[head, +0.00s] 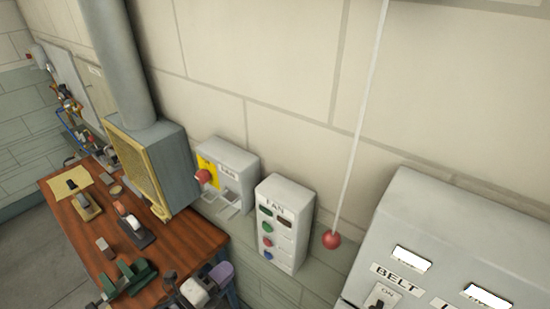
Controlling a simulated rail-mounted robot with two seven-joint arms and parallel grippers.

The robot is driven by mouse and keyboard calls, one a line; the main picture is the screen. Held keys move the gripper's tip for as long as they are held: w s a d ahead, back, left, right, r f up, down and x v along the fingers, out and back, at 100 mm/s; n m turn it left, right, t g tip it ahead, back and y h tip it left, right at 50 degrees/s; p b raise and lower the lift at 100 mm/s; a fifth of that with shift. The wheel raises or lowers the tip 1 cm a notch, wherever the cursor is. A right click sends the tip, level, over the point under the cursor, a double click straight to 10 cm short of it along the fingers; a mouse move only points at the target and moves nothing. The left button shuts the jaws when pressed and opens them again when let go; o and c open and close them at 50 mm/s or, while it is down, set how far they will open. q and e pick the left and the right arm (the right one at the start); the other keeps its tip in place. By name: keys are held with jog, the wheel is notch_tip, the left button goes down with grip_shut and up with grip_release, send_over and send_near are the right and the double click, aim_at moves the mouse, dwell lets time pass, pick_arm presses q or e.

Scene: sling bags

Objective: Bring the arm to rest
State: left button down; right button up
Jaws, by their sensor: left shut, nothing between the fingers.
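My left gripper (205,285) shows at the bottom edge of the head view, left of the middle. It is shut and empty. It is in front of the right end of a wooden workbench (186,252), below the grey control boxes on the wall. Part of it is cut off by the picture's lower edge. My right gripper is not in view.
The bench carries several tools, a green clamp-like thing (128,279) and a tan-framed grey box (165,165) under a duct. A FAN button box (284,222), a red-knobbed box (226,172), a hanging red ball (332,240) and a BELT panel (440,240) are to the right.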

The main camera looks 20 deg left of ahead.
pick_arm(q)
jog(key=s+a+f+n+g+y, duration=0.3)
jog(key=a+f+n+g+y, duration=0.35)
jog(key=n, duration=0.85)
jog(key=s+d+f+n+g+p, duration=0.1)
jog(key=s+n+g+p, duration=0.1)
jog(key=s, duration=0.5)
jog(key=s+d+f+n+g+p, duration=0.1)
jog(key=s+d+g+p, duration=0.1)
jog(key=s, duration=0.5)
jog(key=s+d+f+n+g+p, duration=0.1)
jog(key=s+d+n+g+p, duration=0.1)
jog(key=s+p, duration=0.2)
jog(key=s, duration=0.3)
jog(key=shift+s+n, duration=0.25)
jog(key=shift+n, duration=0.05)
jog(key=shift+g, duration=0.25)
jog(key=shift+w, duration=0.1)
